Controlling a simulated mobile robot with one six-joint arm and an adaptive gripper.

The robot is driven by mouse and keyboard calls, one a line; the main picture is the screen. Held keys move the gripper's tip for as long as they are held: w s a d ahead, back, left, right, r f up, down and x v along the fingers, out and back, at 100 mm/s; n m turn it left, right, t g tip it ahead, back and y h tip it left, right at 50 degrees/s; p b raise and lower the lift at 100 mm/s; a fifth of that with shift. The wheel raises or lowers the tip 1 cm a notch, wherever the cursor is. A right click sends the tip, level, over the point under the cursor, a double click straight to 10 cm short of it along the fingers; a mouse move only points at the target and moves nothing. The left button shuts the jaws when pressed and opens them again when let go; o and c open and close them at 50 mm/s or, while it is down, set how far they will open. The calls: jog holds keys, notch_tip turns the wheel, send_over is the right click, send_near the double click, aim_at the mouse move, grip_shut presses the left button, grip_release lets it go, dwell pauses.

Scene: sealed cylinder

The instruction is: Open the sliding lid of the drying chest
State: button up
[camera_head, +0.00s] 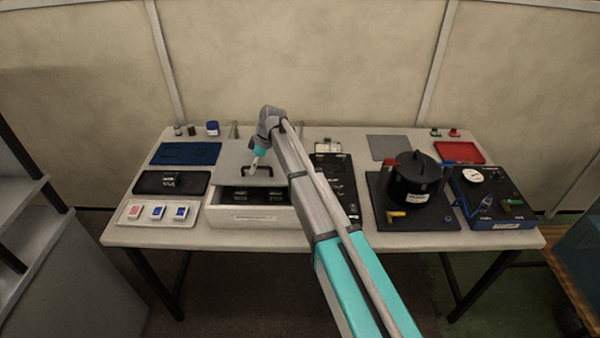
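The drying chest (252,219) is a pale box on the table, left of the middle. Its grey sliding lid (233,157) sits toward the back, and the front part of the chest stands open. Dark contents show in the gap, with a few small items inside. A dark handle (257,171) stands on the lid near its front edge. My gripper (255,163) is at the handle, reaching down from my arm's wrist. Its fingers are too small to tell whether they are shut on the handle. My arm hides the right part of the chest and lid.
Left of the chest are a white tray (122,214) with small boxes, a black tray (143,183) and a blue mat (168,152). To the right stand a dark panel (345,188), a black cylinder vessel (413,183) and a blue gauge box (510,212). Small bottles stand behind.

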jog(key=s, duration=0.9)
jog(key=p+v, duration=1.3)
jog(key=v, duration=0.1)
jog(key=s+d+f+m+b, duration=0.2)
jog(key=d+m, duration=0.1)
jog(key=d, duration=0.2)
jog(key=s+d+f+m+t+h+b, duration=0.1)
jog(key=s+d+f+m+b, duration=0.1)
jog(key=d, duration=0.3)
jog(key=shift+s+d+f+m+b, duration=0.3)
jog(key=shift+s+f+m, duration=0.1)
jog(key=shift+s+f, duration=0.2)
jog(key=shift+a, duration=0.1)
jog(key=s+d+f+m+t+h, duration=0.1)
jog(key=s+d+m+h, duration=0.2)
jog(key=s+d+m, duration=0.8)
jog(key=s+d, duration=0.3)
jog(key=d, duration=0.4)
jog(key=shift+f+m+h+b, duration=0.25)
jog(key=shift+m+h+b, duration=0.05)
jog(key=shift+m+b, duration=0.1)
jog(key=shift+s, duration=0.15)
jog(key=c, duration=0.7)
grip_shut()
jog(key=shift+a, duration=0.2)
